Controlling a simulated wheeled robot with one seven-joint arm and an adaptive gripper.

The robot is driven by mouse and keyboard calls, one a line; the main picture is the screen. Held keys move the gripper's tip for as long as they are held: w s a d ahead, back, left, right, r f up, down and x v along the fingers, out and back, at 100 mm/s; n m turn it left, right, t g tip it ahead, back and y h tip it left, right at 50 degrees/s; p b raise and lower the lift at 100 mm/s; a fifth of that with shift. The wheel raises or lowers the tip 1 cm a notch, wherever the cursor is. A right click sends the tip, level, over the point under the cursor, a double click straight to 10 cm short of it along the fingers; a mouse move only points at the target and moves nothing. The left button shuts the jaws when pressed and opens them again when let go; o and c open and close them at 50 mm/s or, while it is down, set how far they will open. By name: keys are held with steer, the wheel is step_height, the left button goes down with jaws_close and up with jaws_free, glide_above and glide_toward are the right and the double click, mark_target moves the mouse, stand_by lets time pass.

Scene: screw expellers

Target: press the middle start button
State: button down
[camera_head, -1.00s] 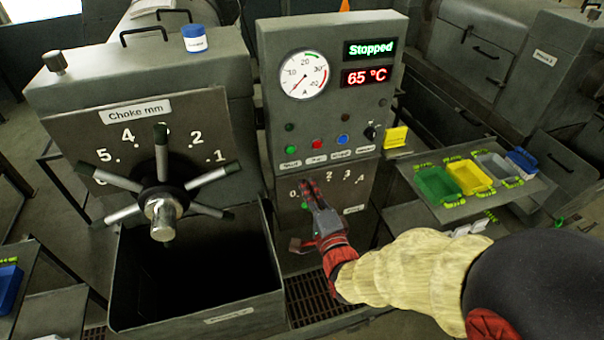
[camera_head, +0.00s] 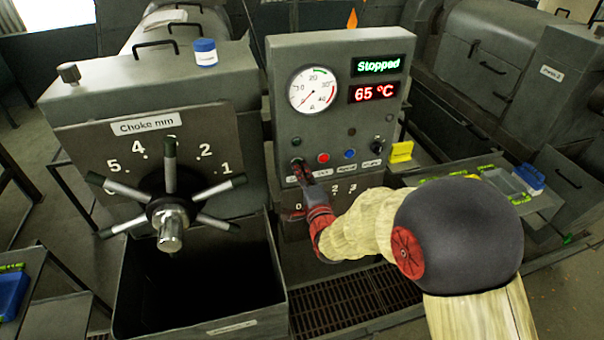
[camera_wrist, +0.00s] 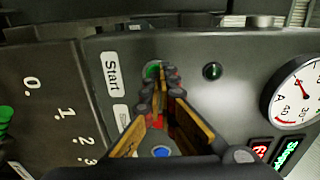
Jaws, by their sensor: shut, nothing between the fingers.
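The middle grey control panel (camera_head: 280,75) has a "Stopped" display (camera_head: 377,65) and a row of buttons. In the wrist view the green start button (camera_wrist: 151,68) is beside the "Start" label (camera_wrist: 111,76), partly hidden by my fingertips. My gripper (camera_head: 301,170) is shut and empty, with its tips at the left end of the button row. In the wrist view the gripper (camera_wrist: 164,76) overlaps the button's edge; whether it touches I cannot tell. The head view hides most of the button behind the fingers.
A red button (camera_head: 323,157) and a blue button (camera_head: 350,154) are to the right. A dark green lamp (camera_head: 296,141) sits above. The choke handwheel (camera_head: 170,210) and an open bin (camera_head: 135,300) stand left. A yellow block (camera_head: 401,152) is right of the panel.

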stand_by(0.3)
steer(key=shift+w+a+r+b, duration=0.1)
steer(key=shift+w+b, duration=0.25)
steer(key=shift+b, duration=0.25)
steer(key=shift+w+a+r+b, duration=0.1)
steer(key=shift+w+b, duration=0.25)
steer(key=shift+b, duration=0.2)
